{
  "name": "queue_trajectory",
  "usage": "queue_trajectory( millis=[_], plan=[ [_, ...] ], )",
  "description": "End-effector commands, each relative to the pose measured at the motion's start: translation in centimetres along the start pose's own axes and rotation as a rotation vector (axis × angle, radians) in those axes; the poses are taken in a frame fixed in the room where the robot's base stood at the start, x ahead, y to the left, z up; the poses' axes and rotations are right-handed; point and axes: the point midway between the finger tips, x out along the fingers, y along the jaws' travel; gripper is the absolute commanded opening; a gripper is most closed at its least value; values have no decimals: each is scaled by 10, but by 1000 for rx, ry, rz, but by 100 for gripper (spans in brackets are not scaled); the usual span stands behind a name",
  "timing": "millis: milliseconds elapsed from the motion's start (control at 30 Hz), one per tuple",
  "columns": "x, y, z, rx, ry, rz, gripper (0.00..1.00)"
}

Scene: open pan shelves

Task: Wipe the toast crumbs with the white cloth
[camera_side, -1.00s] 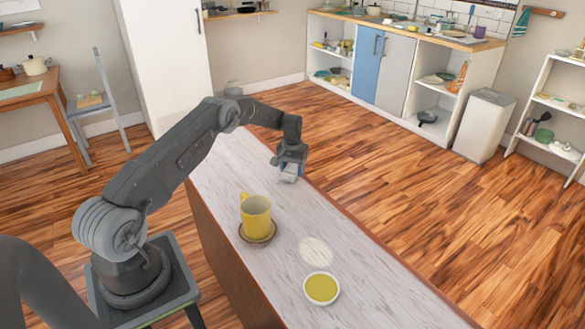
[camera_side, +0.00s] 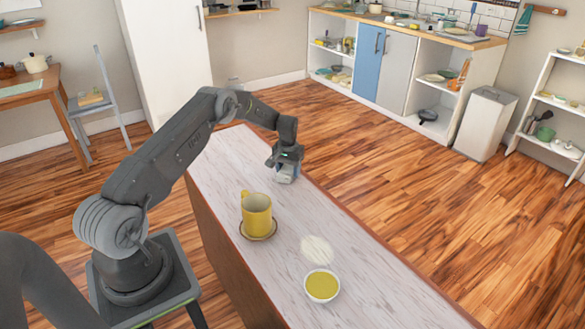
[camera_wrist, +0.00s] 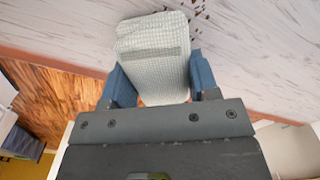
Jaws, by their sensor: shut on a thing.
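My gripper (camera_wrist: 153,88) is shut on the white cloth (camera_wrist: 153,45), a folded, textured pad between its two blue fingers. In the side view, my gripper (camera_side: 286,165) is low over the far half of the pale wooden counter (camera_side: 228,160), with the pale cloth (camera_side: 286,174) under it. I cannot tell whether the cloth touches the counter. Dark brown toast crumbs (camera_wrist: 195,10) lie on the counter at the top edge of the wrist view, just beyond the cloth's end. I cannot make out the crumbs in the side view.
A pale patch (camera_side: 317,250) lies on the counter beside a small bowl with yellow contents (camera_side: 322,285). The counter is clear between my gripper and the mug.

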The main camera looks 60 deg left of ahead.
Motion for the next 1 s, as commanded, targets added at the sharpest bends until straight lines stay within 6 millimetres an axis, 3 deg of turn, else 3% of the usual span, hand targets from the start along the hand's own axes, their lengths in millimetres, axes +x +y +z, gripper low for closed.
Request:
queue_trajectory(
  millis=[333,1000],
  plan=[
    [0,-15,23,-1,0,0,36],
    [0,-19,28,-2,0,0,36]
  ],
)
